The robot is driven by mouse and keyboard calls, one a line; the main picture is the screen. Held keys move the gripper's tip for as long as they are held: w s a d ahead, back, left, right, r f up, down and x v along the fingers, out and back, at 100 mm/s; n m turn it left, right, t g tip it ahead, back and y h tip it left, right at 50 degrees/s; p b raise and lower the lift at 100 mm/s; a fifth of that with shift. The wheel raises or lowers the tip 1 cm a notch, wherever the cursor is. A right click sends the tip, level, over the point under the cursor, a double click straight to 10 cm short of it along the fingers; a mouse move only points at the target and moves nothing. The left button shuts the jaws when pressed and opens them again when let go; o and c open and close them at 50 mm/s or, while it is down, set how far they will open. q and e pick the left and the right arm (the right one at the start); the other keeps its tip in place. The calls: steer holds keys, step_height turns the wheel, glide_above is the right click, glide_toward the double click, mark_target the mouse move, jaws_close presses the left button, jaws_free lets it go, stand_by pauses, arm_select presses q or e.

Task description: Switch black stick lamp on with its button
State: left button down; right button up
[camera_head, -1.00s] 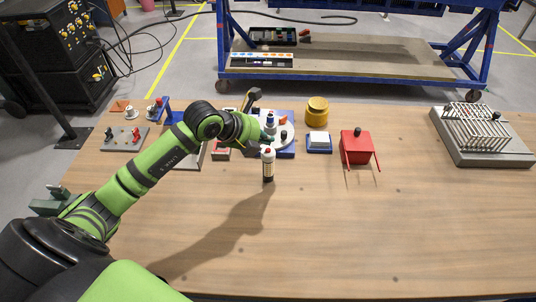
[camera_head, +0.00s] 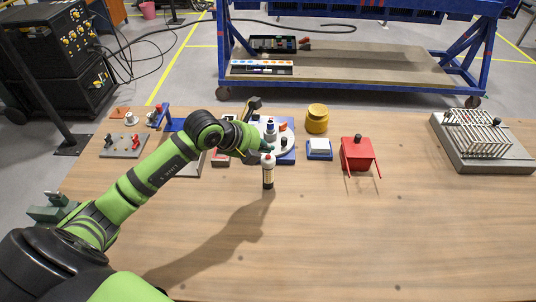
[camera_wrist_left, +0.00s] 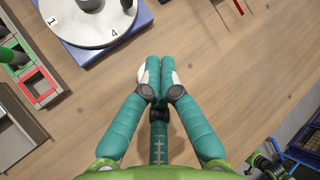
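In the left wrist view the teal fingers of the left gripper (camera_wrist_left: 160,64) lie side by side, shut. A bit of white (camera_wrist_left: 142,76) shows beside and behind the fingers, and the rest of what is below them is hidden. My right gripper is not in view.
Behind the lamp is a blue base with a white numbered disc (camera_wrist_left: 84,26). A white-topped blue block (camera_head: 319,149), a yellow pot (camera_head: 317,119), a red box (camera_head: 357,153) and a grey rack (camera_head: 482,143) stand to the right. The front of the table is clear.

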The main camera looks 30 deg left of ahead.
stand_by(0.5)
arm_select(q)
steer(key=shift+f+b, duration=0.45)
steer(key=shift+f, duration=0.15)
stand_by(0.3)
steer(key=shift+r, duration=0.65)
steer(key=shift+p, duration=0.3)
step_height(320, 180, up, 6)
steer(key=p, duration=0.3)
steer(key=shift+p, duration=0.4)
stand_by(0.7)
